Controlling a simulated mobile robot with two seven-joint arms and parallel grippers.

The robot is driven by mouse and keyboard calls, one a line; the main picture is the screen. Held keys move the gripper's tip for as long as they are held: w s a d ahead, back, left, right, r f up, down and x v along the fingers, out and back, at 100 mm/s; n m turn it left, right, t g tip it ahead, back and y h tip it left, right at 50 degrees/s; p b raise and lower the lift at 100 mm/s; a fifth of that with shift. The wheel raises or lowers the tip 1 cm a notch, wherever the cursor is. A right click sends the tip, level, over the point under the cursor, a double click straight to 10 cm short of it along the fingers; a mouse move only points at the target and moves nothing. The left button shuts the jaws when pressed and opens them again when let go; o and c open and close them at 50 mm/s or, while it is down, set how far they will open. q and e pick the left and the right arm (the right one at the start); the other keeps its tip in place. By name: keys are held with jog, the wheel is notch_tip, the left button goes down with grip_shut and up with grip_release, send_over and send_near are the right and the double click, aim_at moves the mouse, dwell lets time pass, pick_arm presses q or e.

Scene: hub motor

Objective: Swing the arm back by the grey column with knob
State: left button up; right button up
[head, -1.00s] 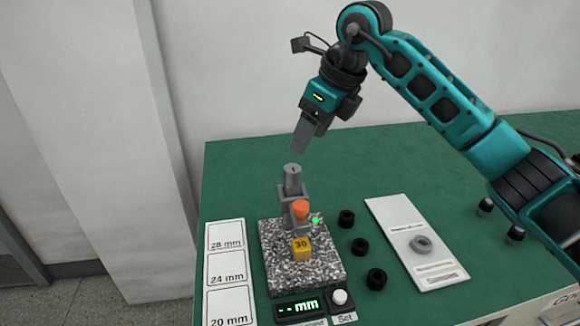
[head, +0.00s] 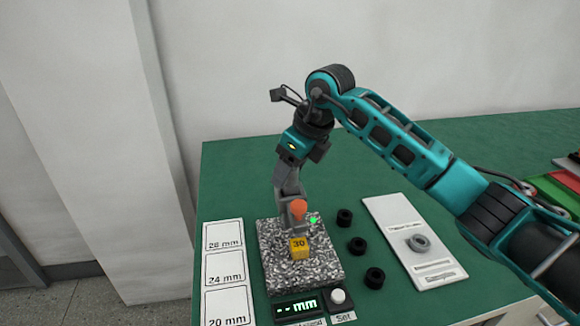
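The grey column (head: 286,215) stands at the back of the speckled stone plate (head: 325,265). An orange knob (head: 297,208) sits at its front, on the grey arm. My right gripper (head: 287,186) points down at the top of the column and covers it. I cannot tell whether its fingers are open or shut around the column. A yellow block marked 30 (head: 299,248) is on the plate below the knob. A green light (head: 313,220) glows right of the knob. My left gripper is not in view.
A display (head: 299,308) reads "-- mm", beside a white knob (head: 338,296). Several black rings (head: 357,246) lie right of the plate. A white card (head: 385,212) holds a grey ring (head: 418,243). Cards marked in mm (head: 224,268) lie left. Green and red trays (head: 560,180) show far right.

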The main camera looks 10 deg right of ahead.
grip_shut()
dwell(0.3)
dwell(0.4)
